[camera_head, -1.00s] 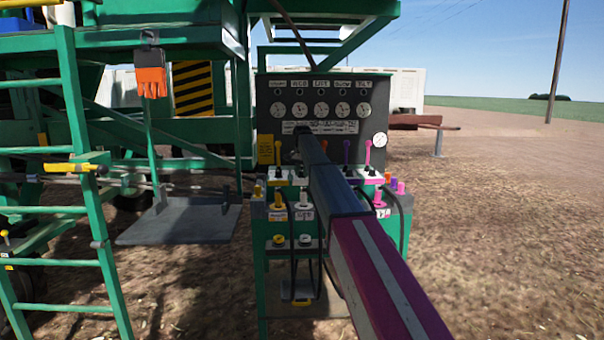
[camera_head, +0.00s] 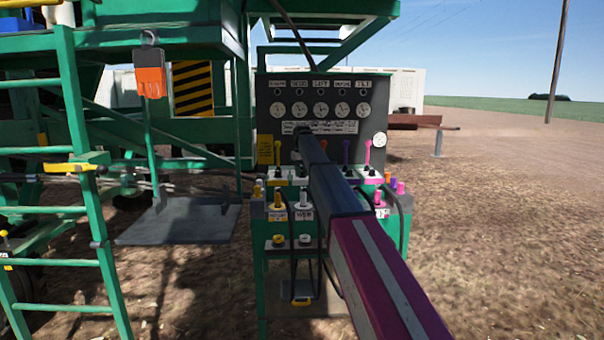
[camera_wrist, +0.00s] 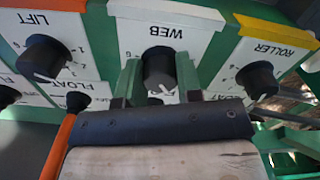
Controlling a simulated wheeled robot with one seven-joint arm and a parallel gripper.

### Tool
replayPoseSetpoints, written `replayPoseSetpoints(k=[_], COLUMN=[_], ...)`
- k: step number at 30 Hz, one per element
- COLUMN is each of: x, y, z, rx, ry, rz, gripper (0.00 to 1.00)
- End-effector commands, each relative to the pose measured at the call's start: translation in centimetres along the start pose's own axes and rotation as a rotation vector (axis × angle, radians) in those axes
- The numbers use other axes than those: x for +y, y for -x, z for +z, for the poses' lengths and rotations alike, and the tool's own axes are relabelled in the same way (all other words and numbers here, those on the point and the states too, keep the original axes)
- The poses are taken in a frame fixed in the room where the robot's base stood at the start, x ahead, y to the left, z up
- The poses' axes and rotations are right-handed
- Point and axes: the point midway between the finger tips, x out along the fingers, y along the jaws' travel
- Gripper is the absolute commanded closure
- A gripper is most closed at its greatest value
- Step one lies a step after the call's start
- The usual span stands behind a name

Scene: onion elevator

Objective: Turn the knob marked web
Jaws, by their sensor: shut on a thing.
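The black knob marked WEB (camera_wrist: 158,66) is in the middle of the wrist view, below its upside-down white label plate (camera_wrist: 140,35). A white pointer line shows low on the knob. My gripper (camera_wrist: 159,80) has one green finger on each side of the knob and is shut on it. In the head view my arm reaches to the control stand (camera_head: 265,215), and the web knob cannot be made out there.
In the wrist view the LIFT knob (camera_wrist: 43,57) is to the left and the ROLLER knob (camera_wrist: 257,79) to the right. An orange lever (camera_wrist: 56,150) stands at lower left. In the head view, a gauge panel (camera_head: 343,145) stands behind several coloured levers.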

Motion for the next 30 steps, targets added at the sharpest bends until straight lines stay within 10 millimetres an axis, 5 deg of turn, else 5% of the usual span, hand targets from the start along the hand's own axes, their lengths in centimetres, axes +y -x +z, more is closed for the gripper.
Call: replayPoseSetpoints(k=[15, 30], x=[0.08, 0.10], y=[0.07, 0.07], z=[-0.05, -0.06], rx=[0.000, 0.000], ry=[0.372, 0.461], rz=[0.000, 0.000], gripper=[0.91, 0.91])
